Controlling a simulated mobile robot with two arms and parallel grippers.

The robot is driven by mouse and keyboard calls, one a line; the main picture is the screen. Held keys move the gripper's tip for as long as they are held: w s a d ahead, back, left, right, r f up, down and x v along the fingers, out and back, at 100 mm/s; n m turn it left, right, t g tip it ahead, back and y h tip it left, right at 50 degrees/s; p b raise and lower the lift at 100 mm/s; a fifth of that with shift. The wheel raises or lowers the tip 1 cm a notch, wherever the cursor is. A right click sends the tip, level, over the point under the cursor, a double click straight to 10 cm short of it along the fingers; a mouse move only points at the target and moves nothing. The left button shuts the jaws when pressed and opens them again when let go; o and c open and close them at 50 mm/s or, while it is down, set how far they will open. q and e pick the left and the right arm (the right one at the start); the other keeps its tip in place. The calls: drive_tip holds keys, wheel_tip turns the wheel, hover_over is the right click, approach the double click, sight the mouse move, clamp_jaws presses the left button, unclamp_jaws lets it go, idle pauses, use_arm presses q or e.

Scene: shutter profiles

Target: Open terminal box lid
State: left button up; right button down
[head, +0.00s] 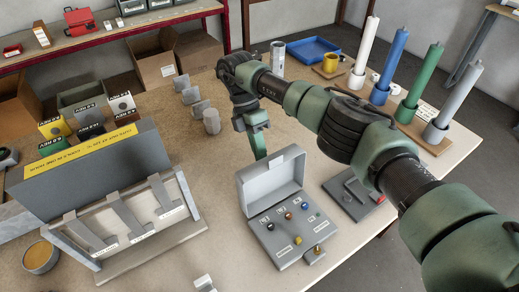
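The grey terminal box (287,232) stands on the table with its front toward me. Its lid (271,182) is raised, standing up at the back edge and leaning backward. Inside the box are several coloured terminals, and brass-coloured pieces sit at the front. My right gripper (258,150) points down just behind the top edge of the lid. Its fingertips are partly hidden by the lid, so I cannot tell whether it touches the lid or how far the fingers are apart. My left gripper is not in view.
A grey rack with slats (130,215) stands to the left of the box. A dark grey fixture (353,195) lies to its right, below my arm. Coloured rolls on a wooden board (436,147) stand at the back right. Small grey blocks (202,107) stand behind.

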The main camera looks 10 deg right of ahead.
drive_tip(key=shift+s, duration=0.15)
drive_tip(key=c, duration=1.5)
unclamp_jaws()
wheel_tip(320, 180, up, 20)
drive_tip(key=p, duration=0.3)
